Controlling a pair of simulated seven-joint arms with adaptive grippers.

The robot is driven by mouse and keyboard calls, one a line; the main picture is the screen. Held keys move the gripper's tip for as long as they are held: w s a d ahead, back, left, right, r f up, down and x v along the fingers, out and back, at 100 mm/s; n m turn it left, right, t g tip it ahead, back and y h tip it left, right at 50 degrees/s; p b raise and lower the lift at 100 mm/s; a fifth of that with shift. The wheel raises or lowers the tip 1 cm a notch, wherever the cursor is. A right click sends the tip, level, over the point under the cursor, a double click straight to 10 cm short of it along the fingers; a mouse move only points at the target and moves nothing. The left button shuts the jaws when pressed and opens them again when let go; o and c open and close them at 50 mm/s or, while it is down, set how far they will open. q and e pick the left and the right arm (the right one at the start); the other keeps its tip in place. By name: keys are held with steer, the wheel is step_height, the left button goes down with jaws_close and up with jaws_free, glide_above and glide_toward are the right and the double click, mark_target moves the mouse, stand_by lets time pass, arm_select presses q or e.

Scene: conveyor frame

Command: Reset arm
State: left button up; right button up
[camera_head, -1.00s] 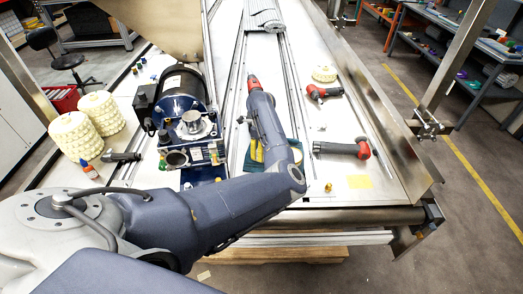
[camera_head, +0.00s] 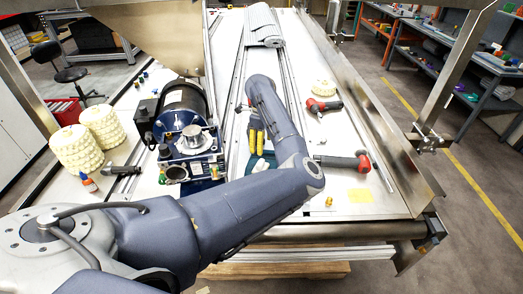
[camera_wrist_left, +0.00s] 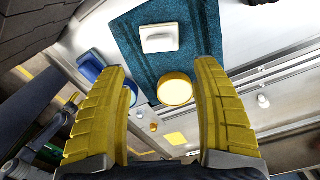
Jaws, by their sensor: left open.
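My left arm reaches across the front of the conveyor frame from the left. Its gripper (camera_head: 256,144) has yellow fingers and hangs over the middle of the bed, partly hidden by the arm. In the left wrist view the gripper (camera_wrist_left: 158,67) is open, with nothing held between its fingers. A blue piece (camera_wrist_left: 91,66) lies at the mat's left. My right gripper is not in view.
A blue motor unit (camera_head: 183,120) stands left of the arm. Red-and-black power tools (camera_head: 345,162) (camera_head: 323,105) lie on the right. Cream stacked rollers (camera_head: 77,150) stand at the far left. A metal side rail (camera_head: 385,135) bounds the right.

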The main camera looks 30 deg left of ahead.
arm_select(q)
steer(key=shift+r, duration=0.45)
steer(key=shift+a, duration=0.1)
